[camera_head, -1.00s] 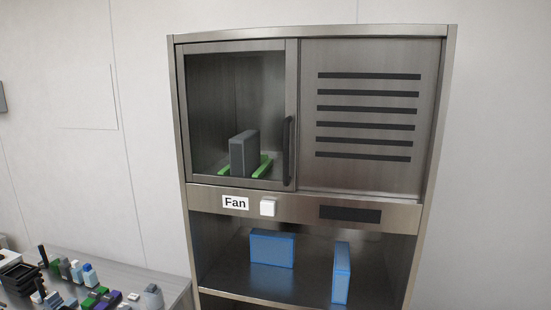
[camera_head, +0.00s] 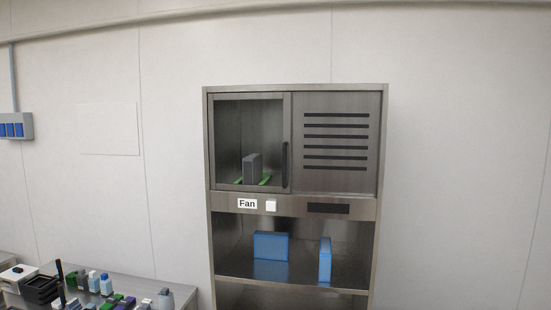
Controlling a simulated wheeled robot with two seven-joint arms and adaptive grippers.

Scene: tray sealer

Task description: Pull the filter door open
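The filter door (camera_head: 288,115) is a metal-framed glass door at the upper left of a steel cabinet (camera_head: 383,150). It looks shut, with a black vertical handle (camera_head: 285,165) on its right side. Behind it a grey filter block (camera_head: 252,168) stands upright on green rails (camera_head: 265,180). Below the door are a "Fan" label (camera_head: 247,204) and a white switch (camera_head: 271,206). Neither of my grippers shows in the head view.
To the right of the door is a panel with dark slots (camera_head: 336,140). On the open shelf below, two blue blocks (camera_head: 270,246) (camera_head: 325,260) stand apart. A side table (camera_head: 130,285) at lower left holds many small items. A blue socket box (camera_head: 14,127) is on the left wall.

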